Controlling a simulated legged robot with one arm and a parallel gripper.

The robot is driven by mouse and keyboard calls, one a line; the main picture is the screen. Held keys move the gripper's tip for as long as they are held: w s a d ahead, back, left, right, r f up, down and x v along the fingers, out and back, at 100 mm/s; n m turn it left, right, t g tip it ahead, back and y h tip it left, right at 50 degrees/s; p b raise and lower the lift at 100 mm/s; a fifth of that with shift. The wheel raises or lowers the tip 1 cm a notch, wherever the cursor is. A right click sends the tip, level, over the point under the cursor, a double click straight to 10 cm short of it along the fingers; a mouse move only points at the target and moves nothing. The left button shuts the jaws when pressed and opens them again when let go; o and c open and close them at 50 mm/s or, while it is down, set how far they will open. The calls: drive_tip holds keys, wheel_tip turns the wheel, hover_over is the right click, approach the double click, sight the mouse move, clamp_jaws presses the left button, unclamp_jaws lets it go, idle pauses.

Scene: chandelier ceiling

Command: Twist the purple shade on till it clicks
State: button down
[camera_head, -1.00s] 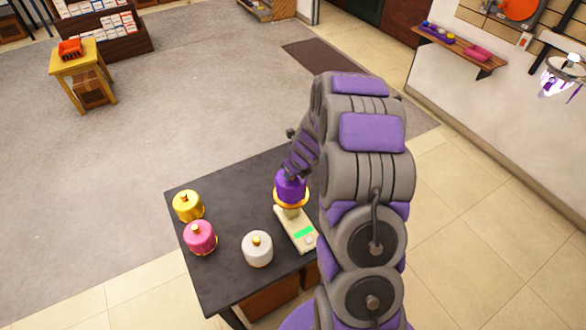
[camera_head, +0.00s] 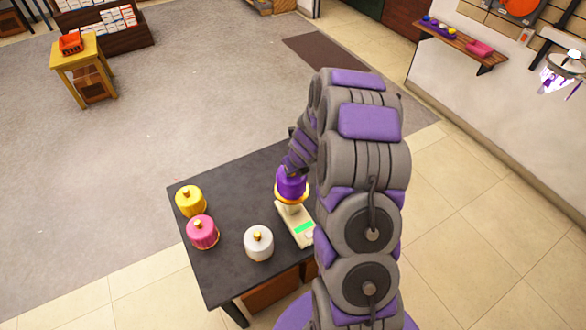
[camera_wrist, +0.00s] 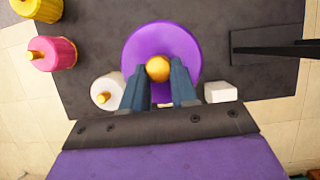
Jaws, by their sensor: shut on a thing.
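The purple shade (camera_head: 292,186) has a gold rim and sits upright over a cream tester base (camera_head: 296,226) with a lit green display on the dark table. In the wrist view the shade (camera_wrist: 134,58) shows from above with a gold knob (camera_wrist: 158,68) at its centre. My gripper (camera_wrist: 160,82) is directly above, its two blue-grey fingers shut on the gold knob. In the head view my arm partly covers the gripper. The joint under the shade is hidden, so I cannot tell how it is seated.
Yellow (camera_head: 191,201), pink (camera_head: 202,232) and white (camera_head: 258,243) shades stand on the left and front of the dark table (camera_head: 225,275). A dark stand (camera_wrist: 265,40) is at the right in the wrist view. A yellow side table (camera_head: 76,57) stands farther off on open floor.

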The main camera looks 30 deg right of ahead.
drive_tip(key=shift+f, duration=0.1)
drive_tip(key=shift+c, duration=0.8)
unclamp_jaws()
wheel_tip(320, 180, up, 8)
drive_tip(key=p, duration=0.8)
drive_tip(key=shift+f+p, duration=0.15)
drive_tip(key=shift+p, duration=0.2)
idle(0.5)
